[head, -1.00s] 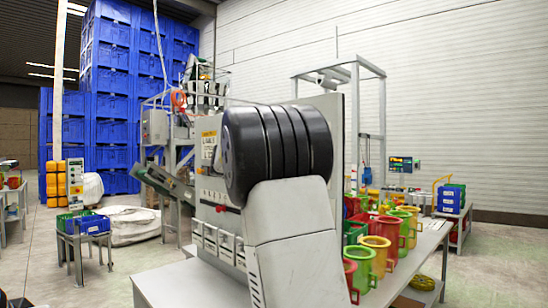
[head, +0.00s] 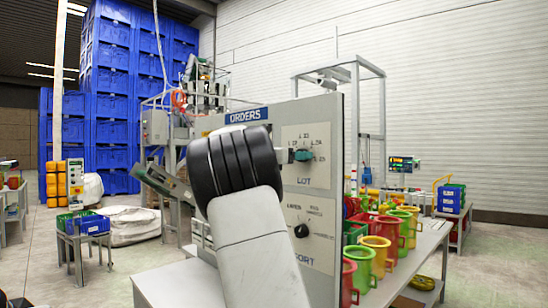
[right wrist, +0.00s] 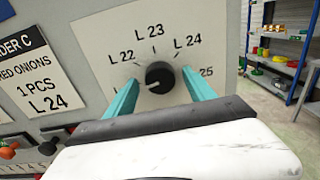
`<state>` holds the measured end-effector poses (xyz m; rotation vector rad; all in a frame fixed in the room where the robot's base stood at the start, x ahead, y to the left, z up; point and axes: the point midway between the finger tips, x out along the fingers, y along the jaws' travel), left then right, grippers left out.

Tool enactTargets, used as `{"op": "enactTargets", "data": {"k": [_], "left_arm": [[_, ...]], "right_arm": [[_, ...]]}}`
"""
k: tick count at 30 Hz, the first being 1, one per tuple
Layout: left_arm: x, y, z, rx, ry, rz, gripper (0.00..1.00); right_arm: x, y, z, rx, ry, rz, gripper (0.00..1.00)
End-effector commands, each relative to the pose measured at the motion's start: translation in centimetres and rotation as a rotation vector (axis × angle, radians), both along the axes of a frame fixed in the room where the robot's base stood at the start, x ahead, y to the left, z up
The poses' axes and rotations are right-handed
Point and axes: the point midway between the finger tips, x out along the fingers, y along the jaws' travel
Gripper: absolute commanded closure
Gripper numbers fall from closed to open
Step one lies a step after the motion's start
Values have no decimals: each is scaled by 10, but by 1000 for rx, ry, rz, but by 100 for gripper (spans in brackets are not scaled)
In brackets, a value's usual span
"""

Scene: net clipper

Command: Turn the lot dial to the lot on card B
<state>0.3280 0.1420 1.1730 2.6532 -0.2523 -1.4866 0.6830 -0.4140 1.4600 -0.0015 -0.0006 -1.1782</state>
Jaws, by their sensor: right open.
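The lot dial (right wrist: 160,76) is a round black knob on a pale plate marked L 22, L 23, L 24 and a partly covered 25. Its white mark points to the lower left, below L 22. My right gripper (right wrist: 159,92) is open, with one teal finger on each side of the dial; I cannot tell whether they touch it. In the head view the gripper's teal fingers (head: 303,155) cover the dial on the LOT plate (head: 318,182). A card for order C (right wrist: 38,78) reads red onions, 1 PCS, L 24. Card B is not visible. My left gripper is not in view.
A second black dial (head: 301,231) sits below on the same upright panel (head: 330,110), under a blue ORDERS sign (head: 246,115). Coloured jugs (head: 377,255) stand on the table right of the panel.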

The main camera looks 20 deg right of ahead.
Motion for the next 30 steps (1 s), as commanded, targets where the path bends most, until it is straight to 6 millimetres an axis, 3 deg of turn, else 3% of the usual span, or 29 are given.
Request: {"op": "enactTargets", "data": {"k": [4, 13, 23, 30], "left_arm": [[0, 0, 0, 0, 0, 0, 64], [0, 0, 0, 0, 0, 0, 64], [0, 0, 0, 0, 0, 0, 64], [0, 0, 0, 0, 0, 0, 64]], "right_arm": [[0, 0, 0, 0, -1, 0, 41], [0, 0, 0, 1, -1, 0, 99], [0, 0, 0, 22, -47, 1, 99], [0, 0, -1, 80, -185, 0, 99]]}}
